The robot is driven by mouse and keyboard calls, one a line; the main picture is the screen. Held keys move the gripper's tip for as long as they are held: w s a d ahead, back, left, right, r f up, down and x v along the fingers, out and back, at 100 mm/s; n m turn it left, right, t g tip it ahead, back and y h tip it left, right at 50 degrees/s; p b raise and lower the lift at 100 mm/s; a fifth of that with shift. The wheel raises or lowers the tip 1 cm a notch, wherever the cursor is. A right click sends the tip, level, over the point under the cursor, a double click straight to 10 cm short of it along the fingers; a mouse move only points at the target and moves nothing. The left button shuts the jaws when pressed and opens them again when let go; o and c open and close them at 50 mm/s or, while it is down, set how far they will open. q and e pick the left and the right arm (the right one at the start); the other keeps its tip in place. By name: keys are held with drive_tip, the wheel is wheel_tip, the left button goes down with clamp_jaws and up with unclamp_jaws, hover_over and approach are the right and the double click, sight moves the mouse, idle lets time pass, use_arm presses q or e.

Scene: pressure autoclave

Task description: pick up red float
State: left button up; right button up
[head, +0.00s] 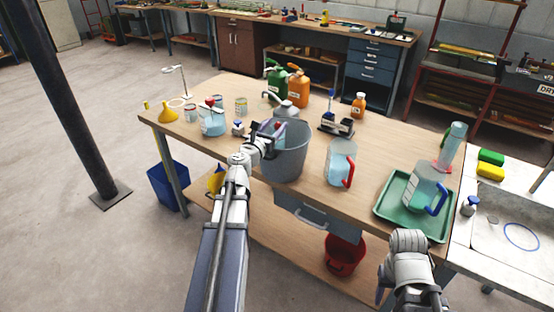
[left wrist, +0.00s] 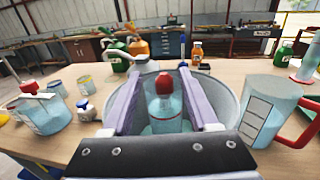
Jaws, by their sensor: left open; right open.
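My left gripper (head: 268,138) is over the near-left rim of the grey bucket (head: 290,160). In the left wrist view its two purple fingers (left wrist: 160,75) are apart. A red rounded top (left wrist: 164,84) on a clear body with bluish liquid shows between them; I cannot tell if the fingers touch it. A second red top (left wrist: 28,87) shows on a clear jug of blue liquid (left wrist: 42,112) at the left; this jug also stands left of the bucket in the head view (head: 212,124). My right gripper (head: 384,288) is low at the front right, away from these, holding nothing visible.
A clear jug with a red handle (head: 340,165) stands right of the bucket. A green tray (head: 384,206) holds a blue-handled jug (head: 424,188). Green (head: 275,82) and orange (head: 298,90) containers stand behind. A red bucket (head: 343,254) is below the table.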

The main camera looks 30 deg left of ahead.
use_arm(q)
drive_tip(key=shift+w+a, duration=0.2)
drive_tip(key=shift+w, duration=2.4)
drive_tip(key=shift+s, duration=0.1)
drive_tip(key=shift+c, duration=0.2)
clamp_jaws()
